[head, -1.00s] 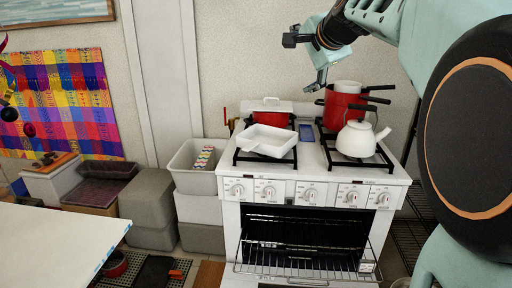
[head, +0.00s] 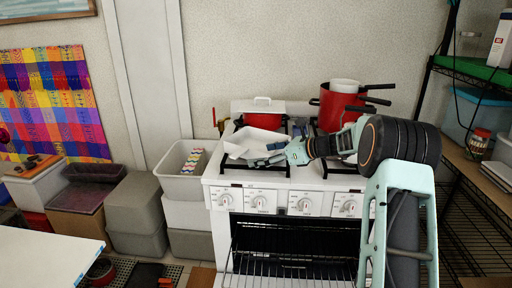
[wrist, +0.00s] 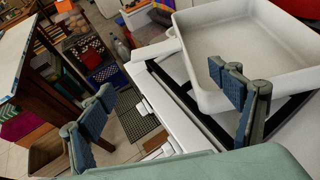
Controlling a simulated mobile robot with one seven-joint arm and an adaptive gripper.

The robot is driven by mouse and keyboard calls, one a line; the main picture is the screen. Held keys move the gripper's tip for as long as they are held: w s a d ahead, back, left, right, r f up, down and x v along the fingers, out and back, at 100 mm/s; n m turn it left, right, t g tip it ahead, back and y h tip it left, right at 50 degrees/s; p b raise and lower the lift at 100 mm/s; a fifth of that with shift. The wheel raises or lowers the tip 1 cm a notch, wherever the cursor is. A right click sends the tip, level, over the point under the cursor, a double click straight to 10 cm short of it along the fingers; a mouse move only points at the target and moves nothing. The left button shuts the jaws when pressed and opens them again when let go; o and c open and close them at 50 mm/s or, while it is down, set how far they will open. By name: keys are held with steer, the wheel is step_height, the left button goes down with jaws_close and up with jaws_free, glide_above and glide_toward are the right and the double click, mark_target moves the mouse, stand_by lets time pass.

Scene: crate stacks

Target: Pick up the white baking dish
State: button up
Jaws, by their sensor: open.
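The white baking dish (head: 238,146) is a shallow rectangular dish sitting on the left burner grate of the white stove. It fills the upper right of the wrist view (wrist: 225,35), with a handle tab on its left side. My gripper (head: 268,155) is at the dish's right front side in the head view, with its fingers apart. In the wrist view my gripper (wrist: 165,112) has one finger overlapping the dish's near wall and the other out over the stove's front edge and floor. Nothing is held. I cannot tell whether a finger touches the dish.
A red lidded pot (head: 263,119) stands behind the dish. A taller red pot (head: 335,107) stands at the back right burner, with dark handles pointing right. Grey crates (head: 181,185) are stacked left of the stove. The oven below is open with its rack (head: 290,275) out.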

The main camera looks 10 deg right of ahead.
mark_target(239, 156)
steer(key=x, duration=1)
steer(key=shift+w+a, duration=0.1)
steer(key=c, duration=1.8)
steer(key=shift+c, duration=0.8)
steer(key=shift+r, duration=0.1)
